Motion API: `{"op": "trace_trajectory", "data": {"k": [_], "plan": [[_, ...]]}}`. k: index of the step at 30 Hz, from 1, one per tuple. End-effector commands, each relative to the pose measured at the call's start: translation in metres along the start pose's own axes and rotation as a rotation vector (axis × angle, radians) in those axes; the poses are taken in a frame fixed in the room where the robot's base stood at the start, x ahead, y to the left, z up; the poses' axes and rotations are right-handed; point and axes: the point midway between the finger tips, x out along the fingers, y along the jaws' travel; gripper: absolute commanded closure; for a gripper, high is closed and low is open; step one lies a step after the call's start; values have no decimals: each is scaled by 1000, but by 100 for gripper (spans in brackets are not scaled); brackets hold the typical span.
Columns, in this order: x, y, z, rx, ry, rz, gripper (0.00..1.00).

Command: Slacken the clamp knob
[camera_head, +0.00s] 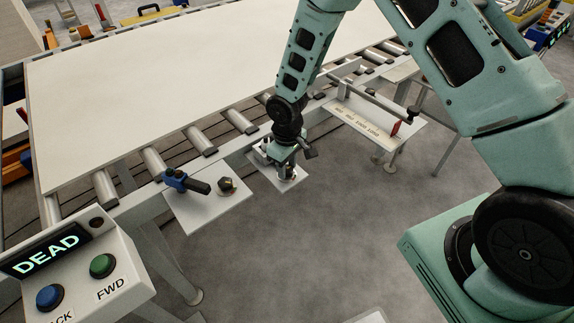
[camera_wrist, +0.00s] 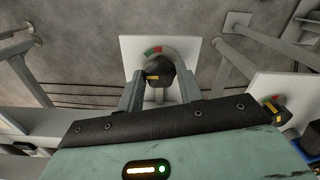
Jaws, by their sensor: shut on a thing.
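A dark knob with a yellow pointer mark (camera_wrist: 158,72) sits on a small white plate (camera_wrist: 130,46) with a red and green arc behind it. My gripper (camera_wrist: 161,88) has one finger on each side of this knob and is shut on it. In the head view my gripper (camera_head: 287,172) points down at the small plate (camera_head: 299,181) beside the conveyor frame, and mostly hides the knob. A second, similar dark knob (camera_head: 226,185) stands on a neighbouring plate to the left; it also shows in the wrist view (camera_wrist: 276,112). I cannot tell from labels which is the clamp knob.
A blue and black handle (camera_head: 185,181) lies left of the second knob. A large pale sheet (camera_head: 170,80) rests on the rollers. A control box (camera_head: 85,270) reads DEAD, with blue and green buttons. A labelled shelf with a red piece (camera_head: 396,128) is to the right.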

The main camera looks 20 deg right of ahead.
Motion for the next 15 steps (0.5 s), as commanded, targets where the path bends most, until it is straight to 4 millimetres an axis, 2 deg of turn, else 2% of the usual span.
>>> {"op": "trace_trajectory", "data": {"k": [6, 15], "plan": [[-1, 0, 0, -128, 1, 0, 87], [-1, 0, 0, -213, 1, 0, 87]]}}
